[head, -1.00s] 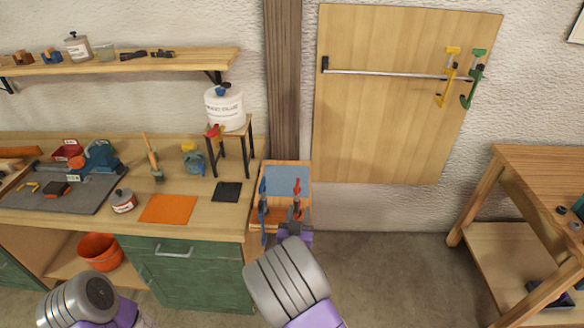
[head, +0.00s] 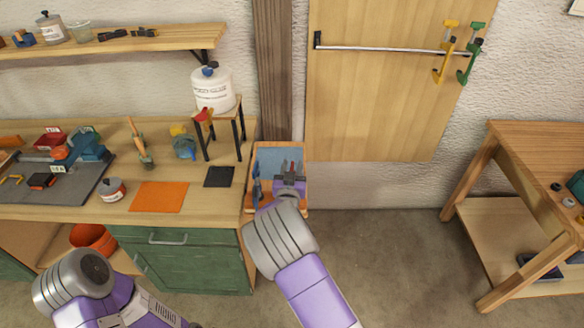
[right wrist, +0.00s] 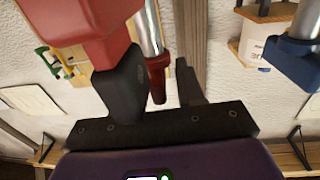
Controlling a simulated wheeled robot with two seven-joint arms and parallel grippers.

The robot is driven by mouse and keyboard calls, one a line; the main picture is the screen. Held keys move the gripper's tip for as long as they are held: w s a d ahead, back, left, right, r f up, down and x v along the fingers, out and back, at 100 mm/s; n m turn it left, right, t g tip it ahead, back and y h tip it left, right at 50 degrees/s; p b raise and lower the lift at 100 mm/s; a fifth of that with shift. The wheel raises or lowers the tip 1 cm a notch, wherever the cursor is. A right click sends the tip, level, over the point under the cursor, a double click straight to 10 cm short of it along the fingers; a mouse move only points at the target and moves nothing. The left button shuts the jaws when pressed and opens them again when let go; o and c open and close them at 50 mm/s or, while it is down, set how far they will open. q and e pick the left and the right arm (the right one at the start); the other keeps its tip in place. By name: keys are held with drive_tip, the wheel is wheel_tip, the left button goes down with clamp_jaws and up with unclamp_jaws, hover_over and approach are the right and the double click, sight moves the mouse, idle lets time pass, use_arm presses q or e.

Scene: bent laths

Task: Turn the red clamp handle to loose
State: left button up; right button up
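The red clamp (head: 292,167) stands on the small wooden stand (head: 302,198), partly hidden behind my right gripper in the head view. In the right wrist view its red body (right wrist: 85,28) fills the upper left, and the red handle (right wrist: 158,78) hangs from a metal rod (right wrist: 148,32). My right gripper (right wrist: 156,90) is open, with its dark fingers on either side of the handle. A gap shows between the handle and the right finger; contact with the left finger is unclear. My left arm shows at lower left, but its gripper is out of view.
A blue clamp (head: 257,185) stands just left of the red one and also shows in the right wrist view (right wrist: 295,55). The workbench (head: 110,213) with tools and a white container (head: 212,91) is to the left. Open floor lies right of the stand.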

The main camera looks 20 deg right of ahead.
clamp_jaws()
